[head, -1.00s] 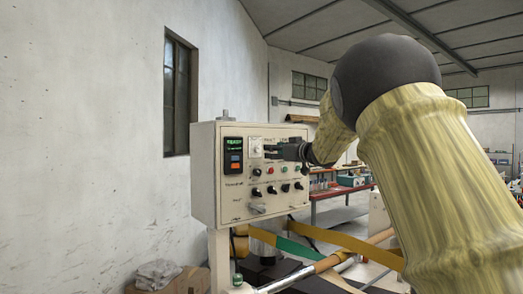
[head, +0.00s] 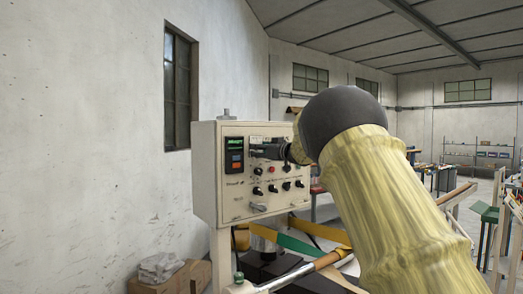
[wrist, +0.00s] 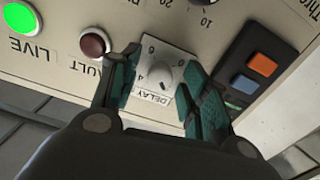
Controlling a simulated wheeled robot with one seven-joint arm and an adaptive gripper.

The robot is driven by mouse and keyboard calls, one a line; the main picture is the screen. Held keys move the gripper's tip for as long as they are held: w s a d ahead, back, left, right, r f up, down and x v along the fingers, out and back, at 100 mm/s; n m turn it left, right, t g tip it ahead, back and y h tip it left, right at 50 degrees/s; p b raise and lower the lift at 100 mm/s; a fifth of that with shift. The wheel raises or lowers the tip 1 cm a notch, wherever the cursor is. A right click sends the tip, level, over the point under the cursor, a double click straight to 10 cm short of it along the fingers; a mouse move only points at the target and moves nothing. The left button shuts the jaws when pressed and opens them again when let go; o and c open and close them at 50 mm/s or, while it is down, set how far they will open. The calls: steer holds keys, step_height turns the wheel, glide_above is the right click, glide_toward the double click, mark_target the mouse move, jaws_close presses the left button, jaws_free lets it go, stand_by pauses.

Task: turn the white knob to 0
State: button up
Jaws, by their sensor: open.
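The white knob (wrist: 162,75) shows in the wrist view, set in a pale plate marked DELAY (wrist: 152,97) with small numerals such as 4 and 6. Its pointer is too small to read surely. My gripper (wrist: 160,66) is open, with one teal finger on each side of the knob. I see gaps between the fingers and the knob; contact is not clear. In the head view my gripper (head: 263,152) is at the upper part of the cream control panel (head: 208,185) and covers most of the knob there.
Beside the knob are a dark red button (wrist: 95,43), a lit green lamp (wrist: 20,17), and a dark unit with orange (wrist: 262,64) and blue buttons. A black dial shows at the top. Below the panel are coloured bands and a roller (head: 285,278).

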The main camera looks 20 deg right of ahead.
jaws_close()
steer(key=shift+n, duration=0.4)
steer(key=n+b, duration=0.1)
steer(key=n, duration=0.3)
steer(key=n+b, duration=0.2)
steer(key=n, duration=0.2)
steer(key=n+b, duration=0.2)
steer(key=n, duration=0.2)
steer(key=shift+f+n, duration=0.25)
steer(key=shift+n, duration=0.05)
steer(key=shift+r+n+b, duration=0.2)
steer(key=shift+n+b, duration=1.5)
steer(key=shift+n, duration=0.6)
